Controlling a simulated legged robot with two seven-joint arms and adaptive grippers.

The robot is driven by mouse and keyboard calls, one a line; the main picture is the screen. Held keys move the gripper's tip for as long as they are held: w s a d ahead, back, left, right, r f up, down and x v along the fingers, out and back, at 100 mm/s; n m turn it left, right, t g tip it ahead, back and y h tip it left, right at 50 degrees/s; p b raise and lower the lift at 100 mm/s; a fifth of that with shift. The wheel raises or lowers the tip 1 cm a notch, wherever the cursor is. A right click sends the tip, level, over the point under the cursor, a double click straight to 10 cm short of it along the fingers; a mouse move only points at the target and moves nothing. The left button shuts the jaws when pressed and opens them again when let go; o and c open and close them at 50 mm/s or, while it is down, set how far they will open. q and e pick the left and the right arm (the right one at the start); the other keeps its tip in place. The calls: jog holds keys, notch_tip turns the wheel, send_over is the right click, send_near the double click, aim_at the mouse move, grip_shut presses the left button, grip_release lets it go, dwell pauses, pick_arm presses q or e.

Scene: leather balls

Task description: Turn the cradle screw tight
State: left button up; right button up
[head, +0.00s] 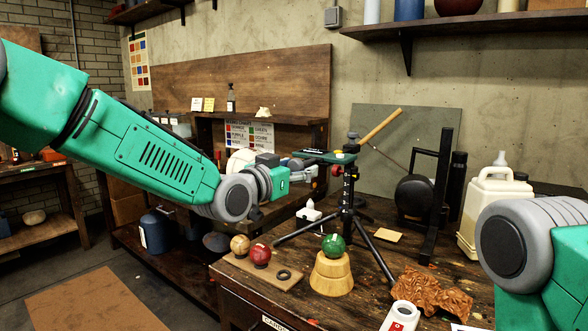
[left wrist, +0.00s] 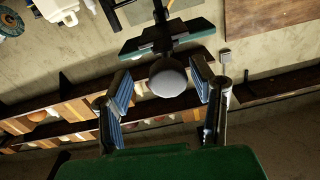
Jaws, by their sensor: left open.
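A black tripod stand (head: 348,205) on the workbench carries a green cradle top (head: 328,157). A wooden rod (head: 380,126) slants up from its right side. My left gripper (head: 312,167) reaches the cradle from the left. In the left wrist view my left gripper (left wrist: 162,83) is open, with one finger on each side of a pale grey round knob (left wrist: 168,77), which seems to be the cradle screw. Gaps show between knob and fingers. The green cradle top (left wrist: 166,38) lies beyond it. My right gripper is out of view.
On the workbench (head: 315,310), a green ball (head: 333,245) sits on a wooden block (head: 331,275) before the tripod. A red ball (head: 260,254) and a tan ball (head: 240,244) sit on a board. A white jug (head: 492,215) and leather scraps (head: 432,290) lie right.

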pick_arm(q)
jog(key=shift+d, duration=0.25)
jog(key=c, duration=0.6)
jog(key=shift+d, duration=0.1)
grip_shut()
jog(key=shift+a+f, duration=0.15)
jog(key=shift+a, duration=0.35)
jog(key=shift+a+m, duration=0.2)
jog(key=shift+m, duration=0.1)
jog(key=shift+a+m+b, duration=0.1)
jog(key=shift+m+b, duration=0.4)
jog(key=shift+m, duration=0.4)
jog(key=shift+d, duration=0.2)
jog(key=o, duration=0.6)
grip_release()
